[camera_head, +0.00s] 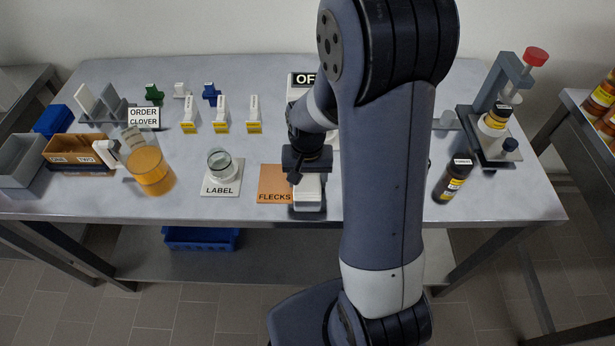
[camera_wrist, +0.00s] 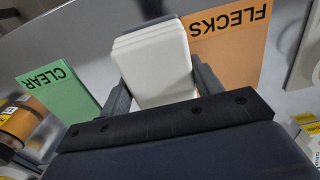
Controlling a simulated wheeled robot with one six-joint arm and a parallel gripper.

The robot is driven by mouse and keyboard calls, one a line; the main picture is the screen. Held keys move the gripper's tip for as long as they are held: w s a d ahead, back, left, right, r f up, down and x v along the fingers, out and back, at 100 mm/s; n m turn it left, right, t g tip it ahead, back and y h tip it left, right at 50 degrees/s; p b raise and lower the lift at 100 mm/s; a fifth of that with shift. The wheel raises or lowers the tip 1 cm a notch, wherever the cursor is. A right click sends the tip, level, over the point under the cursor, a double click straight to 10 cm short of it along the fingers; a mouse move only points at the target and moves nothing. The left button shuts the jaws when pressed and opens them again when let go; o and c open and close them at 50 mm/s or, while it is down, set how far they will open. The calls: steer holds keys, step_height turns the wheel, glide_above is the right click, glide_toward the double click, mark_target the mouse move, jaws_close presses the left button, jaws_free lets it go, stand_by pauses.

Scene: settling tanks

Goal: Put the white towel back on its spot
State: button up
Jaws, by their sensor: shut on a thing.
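The white towel, a folded layered block, is between the fingers of my gripper (camera_wrist: 163,88) in the wrist view (camera_wrist: 150,52). In the head view my gripper (camera_head: 307,172) is at the front middle of the table, and the white towel (camera_head: 308,188) shows just below it. My gripper is shut on the towel. It is beside the orange FLECKS mat (camera_head: 274,184), which also shows in the wrist view (camera_wrist: 228,60). A green CLEAR mat (camera_wrist: 58,92) lies on the other side in the wrist view. I cannot tell whether the towel touches the table.
A glass jar (camera_head: 220,165) stands on the LABEL mat (camera_head: 220,189). An amber beaker (camera_head: 150,172) stands farther left. A dark bottle (camera_head: 452,182) and a press stand (camera_head: 490,135) are at the right. My arm hides the table's middle right.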

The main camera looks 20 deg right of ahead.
mark_target(307, 177)
steer(key=shift+s+f+b, duration=0.2)
steer(key=shift+f+b, duration=0.3)
steer(key=shift+f, duration=0.15)
steer(key=o, duration=1.3)
steer(key=shift+s+d+f, duration=0.1)
steer(key=shift+s, duration=0.05)
steer(key=shift+c, duration=0.2)
steer(key=shift+r+p, duration=0.6)
steer(key=shift+r, duration=0.05)
step_height(307, 177, up, 12)
steer(key=shift+w+r, duration=0.15)
steer(key=shift+w, duration=0.15)
